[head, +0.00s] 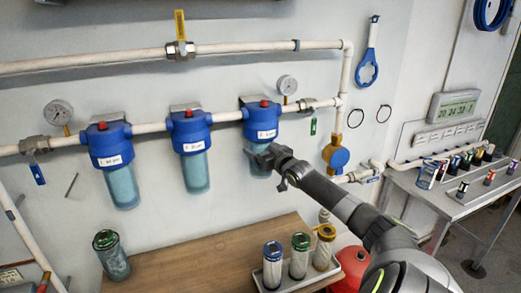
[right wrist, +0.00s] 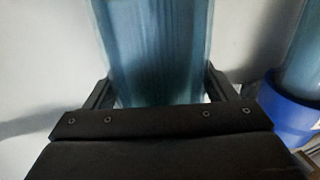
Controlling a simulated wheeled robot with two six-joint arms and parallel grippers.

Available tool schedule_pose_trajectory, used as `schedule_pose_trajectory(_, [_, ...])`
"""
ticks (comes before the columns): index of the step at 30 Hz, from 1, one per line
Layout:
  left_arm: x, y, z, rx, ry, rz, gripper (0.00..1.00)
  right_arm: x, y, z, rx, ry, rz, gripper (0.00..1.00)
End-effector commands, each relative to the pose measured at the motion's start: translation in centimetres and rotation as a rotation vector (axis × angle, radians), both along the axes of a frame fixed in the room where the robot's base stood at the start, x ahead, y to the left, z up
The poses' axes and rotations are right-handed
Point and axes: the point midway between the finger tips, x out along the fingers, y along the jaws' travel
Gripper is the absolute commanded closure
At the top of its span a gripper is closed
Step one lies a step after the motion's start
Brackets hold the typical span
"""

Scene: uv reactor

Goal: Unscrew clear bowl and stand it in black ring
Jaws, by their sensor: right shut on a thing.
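Three blue filter heads hang in a row on the wall pipe, each with a see-through, bluish bowl below. My right gripper (head: 272,160) is shut on the right-hand bowl (head: 258,166), just under its blue head (head: 261,121). In the right wrist view this bowl (right wrist: 155,55) stands between the two fingers. The bowl still hangs under its head; the thread is hidden. The middle bowl (head: 195,172) and left bowl (head: 122,187) hang untouched. My left gripper is out of view.
The wooden bench (head: 200,255) below has clear room in its middle. A green-capped cartridge (head: 112,256) stands at its left, and a white tray (head: 295,284) with three capped cartridges is at its right. A blue wrench (head: 368,60) hangs on the wall.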

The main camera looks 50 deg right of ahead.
Motion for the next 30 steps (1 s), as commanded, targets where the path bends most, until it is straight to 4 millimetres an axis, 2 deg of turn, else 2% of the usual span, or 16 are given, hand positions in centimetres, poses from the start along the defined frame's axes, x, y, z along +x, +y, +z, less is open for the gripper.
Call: schedule_pose_trajectory(30, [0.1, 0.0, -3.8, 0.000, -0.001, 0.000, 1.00, 0.0, 0.1, -3.9, 0.000, 0.003, 0.001, 0.69])
